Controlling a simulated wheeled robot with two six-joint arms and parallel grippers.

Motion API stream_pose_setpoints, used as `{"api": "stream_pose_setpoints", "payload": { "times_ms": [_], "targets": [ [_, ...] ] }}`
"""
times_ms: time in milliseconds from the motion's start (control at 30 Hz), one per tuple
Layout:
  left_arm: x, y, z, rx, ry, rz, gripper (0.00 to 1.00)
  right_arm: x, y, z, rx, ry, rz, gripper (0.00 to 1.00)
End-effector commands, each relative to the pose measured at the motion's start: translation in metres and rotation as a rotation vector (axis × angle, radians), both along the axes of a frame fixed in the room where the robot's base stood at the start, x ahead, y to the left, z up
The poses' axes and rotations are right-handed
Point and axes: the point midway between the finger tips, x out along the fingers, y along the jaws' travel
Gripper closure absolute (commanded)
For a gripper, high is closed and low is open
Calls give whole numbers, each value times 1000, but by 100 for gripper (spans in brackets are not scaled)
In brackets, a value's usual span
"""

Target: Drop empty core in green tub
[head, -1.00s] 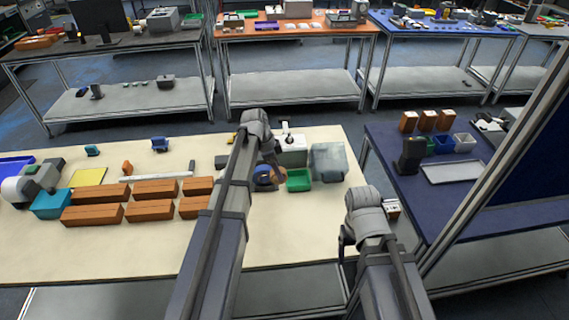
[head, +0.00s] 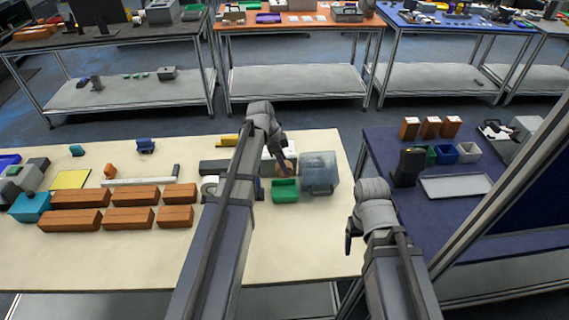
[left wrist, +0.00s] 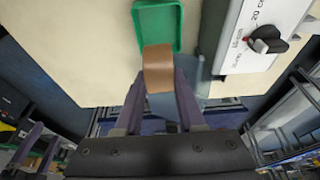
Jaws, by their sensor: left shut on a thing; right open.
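The empty core (left wrist: 158,70) is a short brown cardboard tube. My left gripper (left wrist: 160,92) is shut on it. In the head view the core (head: 287,170) shows at the far edge of the green tub, and my left gripper (head: 281,160) is partly hidden behind its own arm links. The green tub (head: 286,194) stands on the cream table. In the left wrist view the tub (left wrist: 158,22) lies just beyond the core, whose top overlaps its near rim; its visible floor looks empty. My right gripper (head: 350,236) is open and empty, off the table's right edge.
A translucent grey bin (head: 320,172) stands right beside the tub. A white device with a dark knob (left wrist: 267,40) is close by in the left wrist view. Brown boxes (head: 128,218) fill the table's left. The front of the cream table (head: 130,262) is clear.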

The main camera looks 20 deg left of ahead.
Motion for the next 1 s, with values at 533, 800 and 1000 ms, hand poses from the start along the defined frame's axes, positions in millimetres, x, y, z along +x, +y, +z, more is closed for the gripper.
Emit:
{"api": "stream_pose_setpoints", "payload": {
  "times_ms": [533,800,1000],
  "targets": [
    [0,0,-48,0,0,0,100,0,0,-48,0,0,-2,25],
    [0,0,-79,0,0,0,100,0,0,-79,0,0,-2,25],
    [0,0,-96,0,0,0,100,0,0,-96,0,0,-2,25]
  ]
}}
